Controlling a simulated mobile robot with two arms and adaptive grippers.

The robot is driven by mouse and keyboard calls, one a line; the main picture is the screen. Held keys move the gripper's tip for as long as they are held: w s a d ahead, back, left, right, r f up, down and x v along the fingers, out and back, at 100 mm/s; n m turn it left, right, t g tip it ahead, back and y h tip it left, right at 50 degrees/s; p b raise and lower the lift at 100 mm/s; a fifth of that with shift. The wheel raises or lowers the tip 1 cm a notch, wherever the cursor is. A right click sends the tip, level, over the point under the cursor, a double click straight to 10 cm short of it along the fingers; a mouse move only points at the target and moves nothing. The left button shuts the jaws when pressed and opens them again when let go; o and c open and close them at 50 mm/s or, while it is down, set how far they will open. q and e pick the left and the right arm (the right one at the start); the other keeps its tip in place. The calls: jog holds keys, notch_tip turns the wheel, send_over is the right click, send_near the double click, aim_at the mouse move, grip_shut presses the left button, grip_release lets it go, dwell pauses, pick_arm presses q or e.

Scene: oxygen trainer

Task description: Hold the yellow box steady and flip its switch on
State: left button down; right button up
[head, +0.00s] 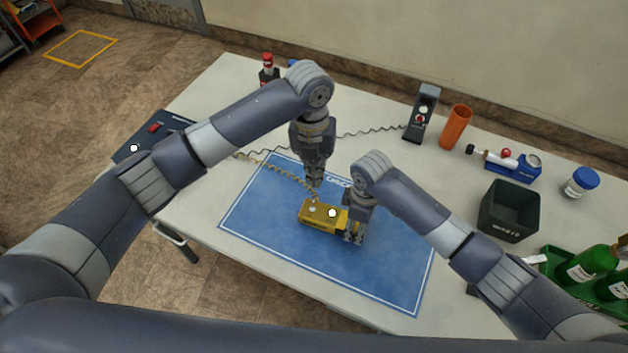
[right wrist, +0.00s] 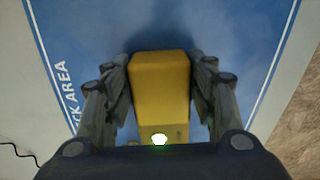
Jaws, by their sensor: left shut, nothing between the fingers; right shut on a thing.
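The yellow box (head: 318,224) lies on the blue mat (head: 270,232). A coiled cable runs from it toward the upper left. A round white spot shows on its top; the right wrist view shows a bright spot with a green rim on the box (right wrist: 160,90). My right gripper (head: 354,237) is shut on the right end of the box, with a finger on each side in the right wrist view (right wrist: 160,74). My left gripper (head: 315,183) is shut and empty, pointing down just above the box's left part. The switch is too small to make out.
A dark panel (head: 128,150) with a red switch stands at the table's left. A black device (head: 423,113), an orange cup (head: 456,127) and a dark bin (head: 508,212) stand right. Green bottles (head: 588,265) are at far right. The mat's left part is clear.

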jog(key=o, duration=1.3)
jog(key=shift+o, duration=0.2)
